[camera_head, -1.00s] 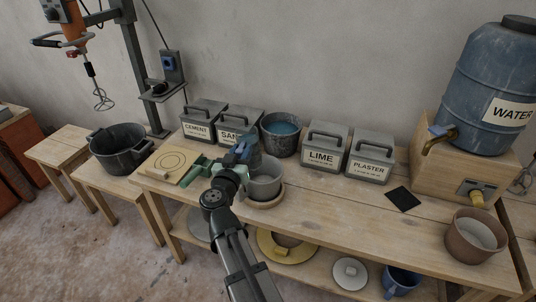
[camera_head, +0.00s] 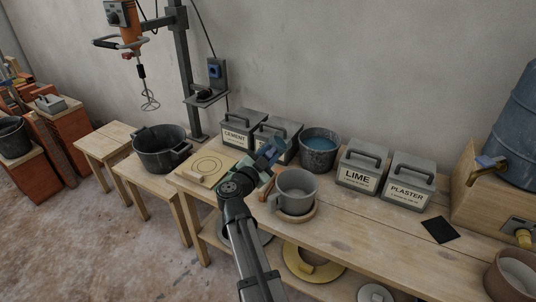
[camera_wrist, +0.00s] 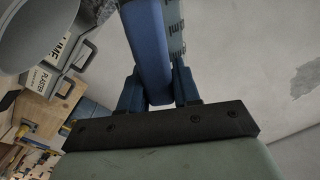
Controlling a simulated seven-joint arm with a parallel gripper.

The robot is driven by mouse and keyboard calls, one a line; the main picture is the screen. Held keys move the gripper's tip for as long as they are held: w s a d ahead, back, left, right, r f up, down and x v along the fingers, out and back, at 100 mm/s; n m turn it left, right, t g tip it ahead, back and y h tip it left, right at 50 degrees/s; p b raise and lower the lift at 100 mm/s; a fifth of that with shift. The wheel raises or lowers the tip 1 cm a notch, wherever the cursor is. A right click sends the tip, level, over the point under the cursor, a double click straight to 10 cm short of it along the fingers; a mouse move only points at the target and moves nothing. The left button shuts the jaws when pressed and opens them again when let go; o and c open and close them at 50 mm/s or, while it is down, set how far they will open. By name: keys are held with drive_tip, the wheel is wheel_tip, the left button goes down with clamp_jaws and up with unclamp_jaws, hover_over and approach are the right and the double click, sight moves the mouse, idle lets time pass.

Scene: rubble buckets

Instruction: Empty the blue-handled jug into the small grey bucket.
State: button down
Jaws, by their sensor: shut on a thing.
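My gripper (camera_head: 266,155) is above and left of the bucket in the head view. It is shut on the blue handle (camera_wrist: 148,45) of the jug, which fills the top middle of the wrist view. The jug's clear wall (camera_wrist: 175,22) with printed marks shows beside the handle. Most of the jug's body is hidden or cut off, so I cannot tell its contents or exact tilt.
Labelled boxes, LIME (camera_head: 359,170), PLASTER (camera_head: 409,181) and CEMENT (camera_head: 240,128), line the wall. A bucket of blue liquid (camera_head: 319,152) stands behind the small bucket. A black tub (camera_head: 161,150) is at left.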

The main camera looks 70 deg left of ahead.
drive_tip(key=m, duration=0.1)
drive_tip(key=f+m, duration=0.1)
drive_tip(key=m, duration=0.2)
drive_tip(key=shift+w+d+f+m, duration=0.1)
drive_tip(key=shift+f+m, duration=0.2)
drive_tip(key=shift+f, duration=0.05)
drive_tip(key=f+m, duration=0.1)
drive_tip(key=m, duration=0.1)
drive_tip(key=w+d+f+m, duration=0.1)
drive_tip(key=f+m, duration=0.1)
drive_tip(key=m, duration=0.1)
drive_tip(key=f+m, duration=0.1)
drive_tip(key=m, duration=0.2)
drive_tip(key=shift+w+d+f, duration=0.2)
drive_tip(key=shift+w+d, duration=0.05)
idle(0.7)
